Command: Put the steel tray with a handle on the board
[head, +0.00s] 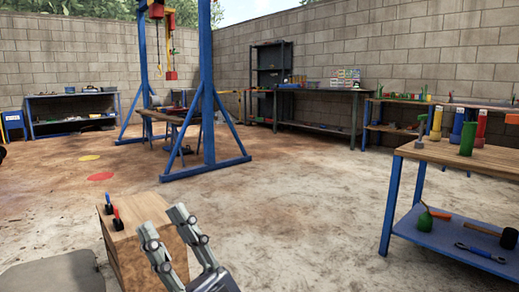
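I cannot make out a steel tray with a handle or a board for it in the head view. My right gripper (165,223) reaches up from the bottom, left of centre, with its two fingers apart and nothing visible between them. It appears in front of a wooden block (140,213) and hides part of it; I cannot tell whether they touch. Two small tools, one with a blue handle (109,203) and one with a red handle (117,219), stand on the block's top. My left gripper is not in view.
A workbench (450,151) at the right holds coloured cylinders, with tools on its blue lower shelf (440,240). A blue gantry frame (208,100) stands behind. Benches line the walls. A grey surface (50,275) fills the lower left corner. The middle floor is clear.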

